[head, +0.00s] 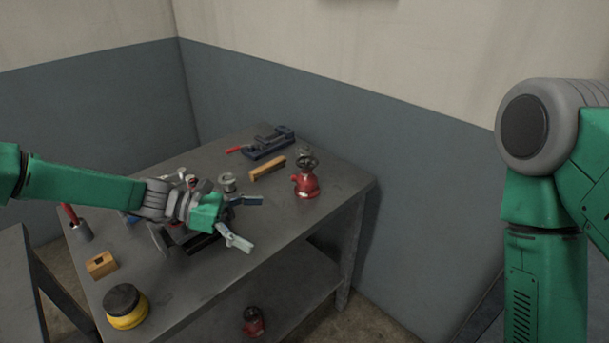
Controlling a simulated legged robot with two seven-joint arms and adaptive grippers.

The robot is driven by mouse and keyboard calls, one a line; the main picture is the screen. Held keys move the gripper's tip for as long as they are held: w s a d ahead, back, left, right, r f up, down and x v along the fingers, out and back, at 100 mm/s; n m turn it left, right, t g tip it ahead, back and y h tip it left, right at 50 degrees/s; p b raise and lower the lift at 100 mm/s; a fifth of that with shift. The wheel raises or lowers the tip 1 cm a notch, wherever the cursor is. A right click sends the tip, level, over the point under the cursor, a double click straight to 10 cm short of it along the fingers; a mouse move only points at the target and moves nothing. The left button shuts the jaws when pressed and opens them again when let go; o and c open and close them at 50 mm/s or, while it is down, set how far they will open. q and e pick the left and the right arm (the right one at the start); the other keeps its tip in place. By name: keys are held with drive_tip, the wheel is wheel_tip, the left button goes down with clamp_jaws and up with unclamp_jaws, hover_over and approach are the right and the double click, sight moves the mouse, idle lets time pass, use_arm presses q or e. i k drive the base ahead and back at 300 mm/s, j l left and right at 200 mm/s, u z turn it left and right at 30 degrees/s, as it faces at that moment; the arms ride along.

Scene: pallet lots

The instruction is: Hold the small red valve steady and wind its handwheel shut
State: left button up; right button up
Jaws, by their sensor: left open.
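A small red valve (306,184) with a grey handwheel (307,160) on top stands upright on the grey table (330,191), near its right edge. A second red valve (253,322) with a dark top is on the shelf below. My left gripper (250,221) is over the middle of the table, left of the upper valve and apart from it. Its fingers are spread and hold nothing. My left arm hides part of the items under it. My right arm shows at the right edge, but its gripper is out of view.
A blue vise-like tool (267,143) with a red handle and a wooden block (267,168) lie behind. A metal ring-shaped part (228,182), another wooden block (101,264) and a yellow-black round item (125,306) are also on the table. The front right of the tabletop is clear.

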sight(307, 165)
drive_tip(key=i, duration=1)
